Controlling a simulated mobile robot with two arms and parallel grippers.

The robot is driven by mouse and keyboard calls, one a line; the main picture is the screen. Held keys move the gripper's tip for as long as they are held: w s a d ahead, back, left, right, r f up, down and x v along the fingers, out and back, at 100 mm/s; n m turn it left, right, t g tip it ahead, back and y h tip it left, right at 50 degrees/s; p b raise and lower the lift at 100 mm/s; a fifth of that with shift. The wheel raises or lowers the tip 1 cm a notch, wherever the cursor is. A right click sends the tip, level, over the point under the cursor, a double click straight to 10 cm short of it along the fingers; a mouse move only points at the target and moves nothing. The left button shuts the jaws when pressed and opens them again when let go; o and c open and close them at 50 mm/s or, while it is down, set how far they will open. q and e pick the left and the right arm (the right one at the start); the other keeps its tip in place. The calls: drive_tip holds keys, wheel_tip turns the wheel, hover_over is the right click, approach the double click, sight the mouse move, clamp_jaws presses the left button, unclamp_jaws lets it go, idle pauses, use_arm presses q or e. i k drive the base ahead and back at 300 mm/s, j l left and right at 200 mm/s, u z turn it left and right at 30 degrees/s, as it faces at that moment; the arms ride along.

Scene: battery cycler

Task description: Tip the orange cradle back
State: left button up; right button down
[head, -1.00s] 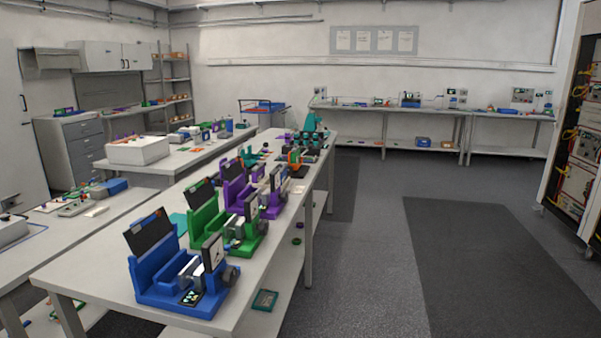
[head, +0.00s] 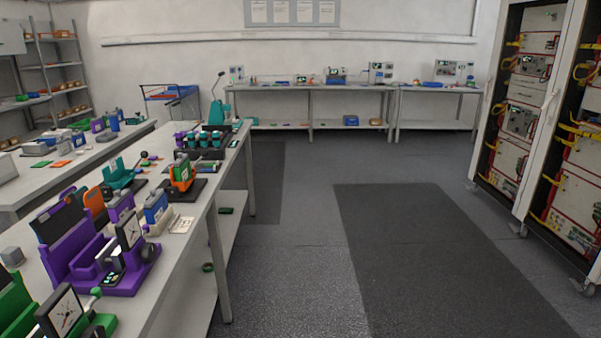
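An orange cradle (head: 181,173) stands on a black base near the right edge of the long bench at the left. It holds a dark and green item, and its exact tilt is too small to tell. A second orange piece (head: 96,203) shows further left, partly hidden behind the purple fixture (head: 85,250). Neither of my grippers is in view.
The long bench (head: 170,288) also carries a green fixture (head: 18,305), a blue unit (head: 156,208) and a teal stand (head: 118,175). Floor to its right is clear, with a dark mat (head: 430,250). Open equipment racks (head: 525,110) stand at the right.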

sight(182, 187)
drive_tip(key=i+l+u, duration=0.1)
drive_tip(key=i+u, duration=0.2)
drive_tip(key=i, duration=0.15)
drive_tip(key=i+l+u, duration=0.15)
drive_tip(key=i+u, duration=0.2)
drive_tip(key=i, duration=0.15)
drive_tip(key=i+l+u, duration=0.85)
drive_tip(key=u, duration=0.2)
drive_tip(key=i+l+u, duration=0.2)
drive_tip(key=l+u, duration=0.15)
drive_tip(key=i+l+u, duration=0.1)
drive_tip(key=l+u, duration=0.25)
drive_tip(key=l, duration=0.2)
